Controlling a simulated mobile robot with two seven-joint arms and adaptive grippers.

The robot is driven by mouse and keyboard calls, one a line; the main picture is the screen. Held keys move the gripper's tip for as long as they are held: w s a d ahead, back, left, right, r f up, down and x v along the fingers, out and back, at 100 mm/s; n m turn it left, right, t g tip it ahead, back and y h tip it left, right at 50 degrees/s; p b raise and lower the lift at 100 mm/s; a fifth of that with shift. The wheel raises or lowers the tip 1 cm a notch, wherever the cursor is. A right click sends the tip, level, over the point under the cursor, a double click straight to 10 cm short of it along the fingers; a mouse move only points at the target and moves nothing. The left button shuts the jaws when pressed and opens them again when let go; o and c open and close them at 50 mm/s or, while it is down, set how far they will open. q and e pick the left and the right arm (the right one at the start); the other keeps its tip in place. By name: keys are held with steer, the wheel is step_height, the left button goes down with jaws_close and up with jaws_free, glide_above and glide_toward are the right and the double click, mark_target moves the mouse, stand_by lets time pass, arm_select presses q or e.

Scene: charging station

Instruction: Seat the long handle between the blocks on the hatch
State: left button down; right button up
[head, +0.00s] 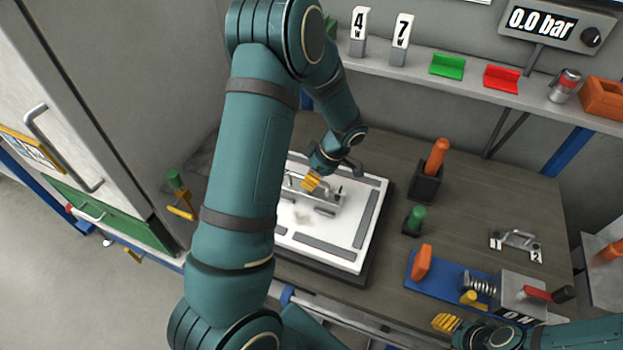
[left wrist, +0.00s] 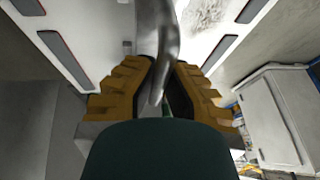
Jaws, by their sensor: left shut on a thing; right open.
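The hatch (head: 318,250) is a white panel with grey strips on a dark base, lying on the bench. My left gripper (head: 311,183) is over its upper part, shut on the long handle. In the left wrist view the grey metal handle (left wrist: 156,45) runs between the yellow fingers (left wrist: 158,85). In the head view grey metal parts, with the blocks (head: 325,200), show beside the fingers. My arm hides the hatch's left side, and I cannot tell whether the handle touches the blocks. My right gripper (head: 447,322) is open at the bench's front edge.
Right of the hatch stand an orange-handled tool (head: 436,157) in a black holder and a green knob (head: 415,220). A blue plate (head: 430,285) with a spring and a small numbered handle (head: 516,239) lie further right. A shelf (head: 425,78) runs along the back.

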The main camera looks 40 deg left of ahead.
arm_select(q)
steer(key=shift+b, duration=0.6)
stand_by(0.7)
steer(key=shift+f+b, duration=1.65)
steer(key=shift+b, duration=0.1)
steer(key=c, duration=1.1)
jaws_free()
steer(key=shift+o, duration=0.2)
